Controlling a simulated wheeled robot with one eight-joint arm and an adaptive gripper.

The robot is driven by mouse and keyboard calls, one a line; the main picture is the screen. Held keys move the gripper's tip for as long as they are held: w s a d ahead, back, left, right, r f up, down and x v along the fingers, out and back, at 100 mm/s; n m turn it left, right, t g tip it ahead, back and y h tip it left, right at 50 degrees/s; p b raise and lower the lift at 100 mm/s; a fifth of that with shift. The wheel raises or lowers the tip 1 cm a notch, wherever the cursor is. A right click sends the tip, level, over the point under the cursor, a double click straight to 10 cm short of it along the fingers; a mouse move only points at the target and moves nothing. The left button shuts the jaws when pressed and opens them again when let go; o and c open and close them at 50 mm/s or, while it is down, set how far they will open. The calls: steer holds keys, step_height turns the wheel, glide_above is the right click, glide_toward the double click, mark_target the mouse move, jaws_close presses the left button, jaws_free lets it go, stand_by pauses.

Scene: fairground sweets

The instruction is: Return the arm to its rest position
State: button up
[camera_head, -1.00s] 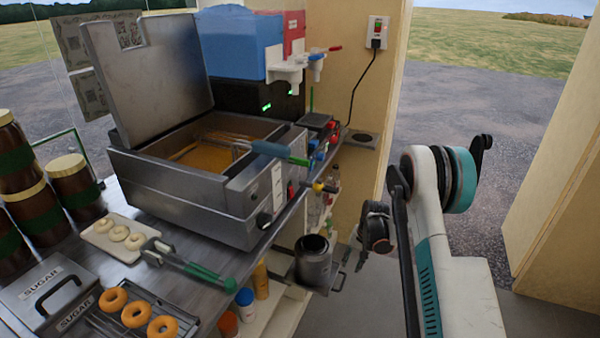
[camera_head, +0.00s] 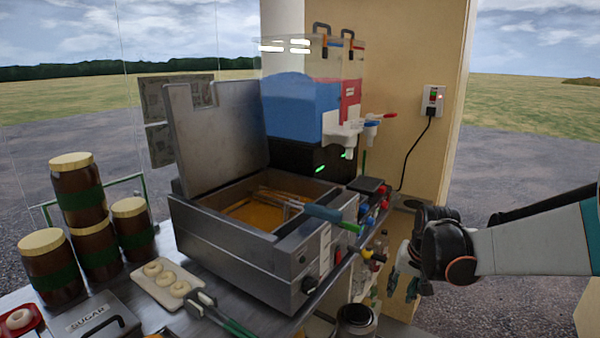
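My arm reaches in from the right edge, and my gripper (camera_head: 403,287) hangs at its left end, pointing down. Its two dark fingers look a little apart, with nothing seen between them. It is in the air to the right of the counter, clear of the fryer (camera_head: 240,250). The fryer's lid stands raised, and a tool with a blue-and-green handle (camera_head: 330,217) lies across its basin.
Brown jars (camera_head: 78,190) stand at the left. A board of pale rings (camera_head: 165,284), tongs (camera_head: 222,315) and a sugar box (camera_head: 95,318) lie in front. A wall (camera_head: 425,150) with a socket rises behind.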

steer(key=s+a+r+n+t, duration=0.2)
steer(key=s+a+r, duration=0.2)
steer(key=s+r, duration=0.65)
steer(key=s+a+f+n+t, duration=0.1)
steer(key=s+a+n, duration=0.1)
steer(key=s, duration=1.3)
steer(key=shift+s+f+t+h, duration=0.3)
steer(key=shift+s+f, duration=0.05)
stand_by(0.5)
